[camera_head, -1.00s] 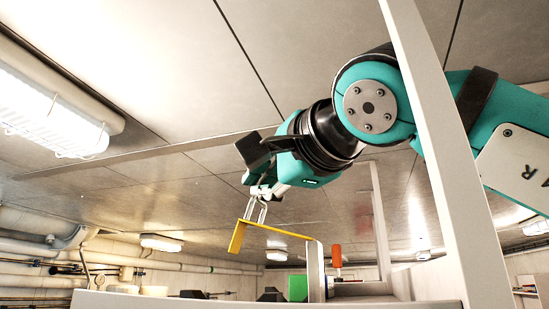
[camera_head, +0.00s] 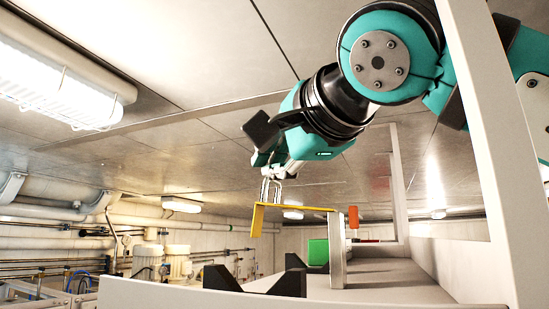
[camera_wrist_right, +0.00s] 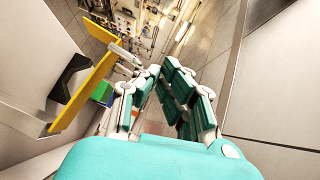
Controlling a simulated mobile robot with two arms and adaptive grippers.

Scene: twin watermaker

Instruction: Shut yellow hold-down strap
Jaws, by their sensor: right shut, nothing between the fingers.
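The yellow hold-down strap (camera_head: 300,208) shows in the head view as a nearly level bar. It runs left from a grey post (camera_head: 337,252), and its free end is bent downward. It stands above the black V-shaped cradles (camera_head: 289,281). My right gripper (camera_head: 271,199) is shut and empty; its fingertips overlap the strap near the bent end in this view, and I cannot tell if they touch. In the right wrist view the strap (camera_wrist_right: 84,84) lies left of the shut fingers (camera_wrist_right: 158,72), with a gap in the picture. My left gripper is not in view.
A pale shelf edge (camera_head: 180,298) runs below the cradles. A pale upright frame (camera_head: 485,140) stands in front of my right arm. A green block (camera_head: 318,252) and an orange piece (camera_head: 353,217) are behind the post. Open room shows left of the strap.

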